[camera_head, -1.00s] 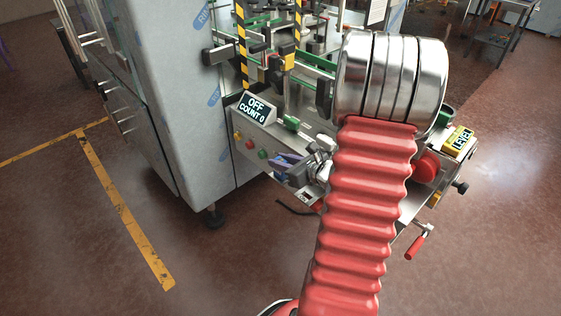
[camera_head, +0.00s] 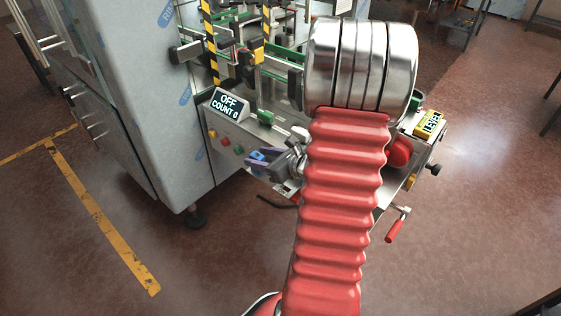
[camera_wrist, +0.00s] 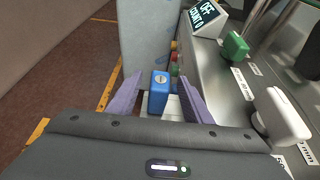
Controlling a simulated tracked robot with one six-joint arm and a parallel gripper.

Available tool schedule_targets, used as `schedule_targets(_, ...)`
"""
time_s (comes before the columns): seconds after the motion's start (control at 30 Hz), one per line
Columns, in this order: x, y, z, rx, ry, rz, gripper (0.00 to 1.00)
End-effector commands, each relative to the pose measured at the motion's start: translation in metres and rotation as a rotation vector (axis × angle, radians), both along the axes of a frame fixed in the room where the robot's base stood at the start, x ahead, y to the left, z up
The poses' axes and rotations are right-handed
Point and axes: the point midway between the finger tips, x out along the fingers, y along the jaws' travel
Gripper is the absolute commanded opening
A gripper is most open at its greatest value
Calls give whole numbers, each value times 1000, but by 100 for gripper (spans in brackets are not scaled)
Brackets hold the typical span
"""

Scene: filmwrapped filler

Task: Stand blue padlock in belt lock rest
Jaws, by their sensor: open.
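The blue padlock (camera_wrist: 160,91) stands between my two purple fingers in the wrist view, its top with a round keyhole-like disc facing the camera. My gripper (camera_wrist: 160,80) is open, with one finger on each side of the padlock and a gap visible at least on the right. In the head view the padlock (camera_head: 258,155) is a small blue patch between the purple fingers, at the machine's front edge left of my red arm. A white surface shows just below and right of the padlock in the wrist view. I cannot make out the belt lock rest.
The steel machine deck (camera_wrist: 240,75) lies right of my gripper, with a green block (camera_wrist: 235,46) and a pale knob (camera_wrist: 280,117). Red and green buttons (camera_head: 225,139) and an OFF/COUNT 0 display (camera_head: 228,105) are close by. A grey cabinet (camera_wrist: 147,35) stands ahead; open floor lies left.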

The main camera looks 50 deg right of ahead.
Motion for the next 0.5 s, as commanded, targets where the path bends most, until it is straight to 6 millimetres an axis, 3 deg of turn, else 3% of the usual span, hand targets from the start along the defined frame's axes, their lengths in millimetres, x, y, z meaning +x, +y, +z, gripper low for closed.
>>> schedule_targets(0.5,-68,-2,28,-2,1,-4,45)
